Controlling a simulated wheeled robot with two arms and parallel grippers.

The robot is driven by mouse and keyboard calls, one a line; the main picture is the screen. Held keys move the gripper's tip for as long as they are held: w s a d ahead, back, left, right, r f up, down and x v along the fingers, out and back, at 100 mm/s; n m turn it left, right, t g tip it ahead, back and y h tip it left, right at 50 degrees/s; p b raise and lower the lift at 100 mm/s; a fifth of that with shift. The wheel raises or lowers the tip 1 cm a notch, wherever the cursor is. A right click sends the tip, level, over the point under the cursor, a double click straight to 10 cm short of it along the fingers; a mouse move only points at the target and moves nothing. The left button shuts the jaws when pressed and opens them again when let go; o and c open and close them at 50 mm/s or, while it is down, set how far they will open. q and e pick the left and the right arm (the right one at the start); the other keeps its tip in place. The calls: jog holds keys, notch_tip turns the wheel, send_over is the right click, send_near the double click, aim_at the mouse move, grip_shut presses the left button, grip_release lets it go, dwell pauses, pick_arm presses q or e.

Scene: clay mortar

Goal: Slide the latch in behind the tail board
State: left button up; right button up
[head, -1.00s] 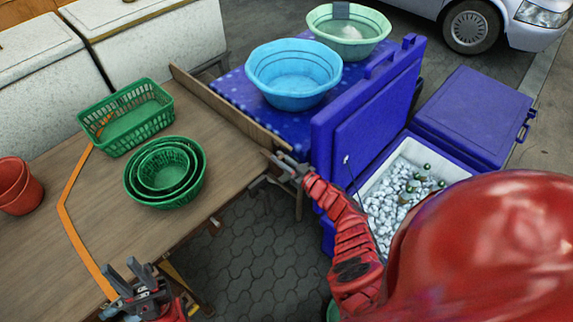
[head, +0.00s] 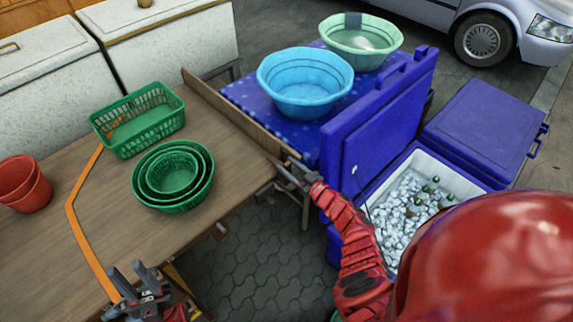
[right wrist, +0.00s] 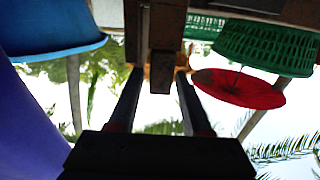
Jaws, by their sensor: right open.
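The tail board (head: 235,113) is a long wooden board standing on edge along the table's far right end. In the head view the latch is too small to make out. My left gripper (head: 136,272) is open and empty over the table's near edge.
The wooden table (head: 95,215) holds a green basket (head: 138,125), nested green bowls (head: 172,178) and red pots (head: 24,184). Beyond the board stand a blue basin (head: 305,85) and a pale green basin (head: 360,42). The purple cooler lid (head: 385,115) stands upright close to my right arm.

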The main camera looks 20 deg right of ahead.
jog(key=b+v, duration=0.2)
jog(key=v, duration=1.4)
jog(key=shift+s, duration=0.15)
